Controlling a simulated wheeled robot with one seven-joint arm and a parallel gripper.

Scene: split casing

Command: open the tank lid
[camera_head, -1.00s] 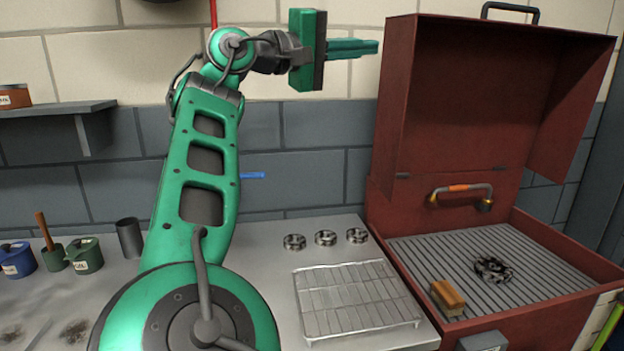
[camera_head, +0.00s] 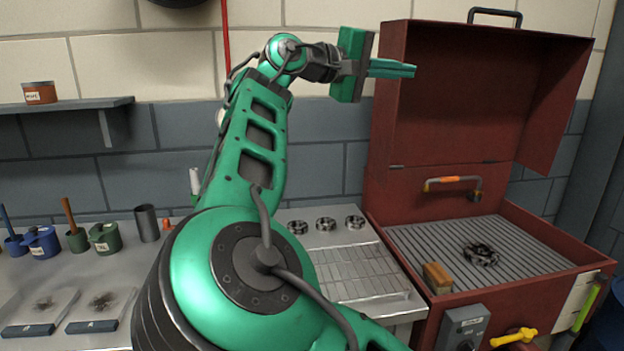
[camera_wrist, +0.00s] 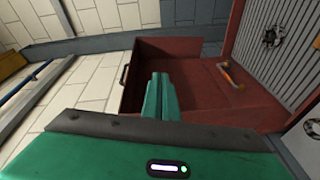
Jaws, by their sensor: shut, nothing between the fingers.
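The red tank (camera_head: 468,307) stands at the right in the head view. Its lid (camera_head: 462,100) is raised and leans back upright, with a dark handle (camera_head: 495,14) on its top edge. The open tank shows a grey slatted floor. My gripper (camera_head: 413,71) is shut and empty, up in the air in front of the lid's left side. In the wrist view my gripper (camera_wrist: 157,82) points toward the red lid (camera_wrist: 165,58), with the lid handle (camera_wrist: 124,75) left of the fingers. I cannot tell whether the fingers touch the lid.
In the tank lie a wood-backed brush (camera_head: 437,278) and a dark round part (camera_head: 481,254). A hose with an orange grip (camera_head: 448,181) is on the back wall. A wire rack (camera_head: 352,270) and several metal rings (camera_head: 326,224) lie left of the tank. Cups stand at far left.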

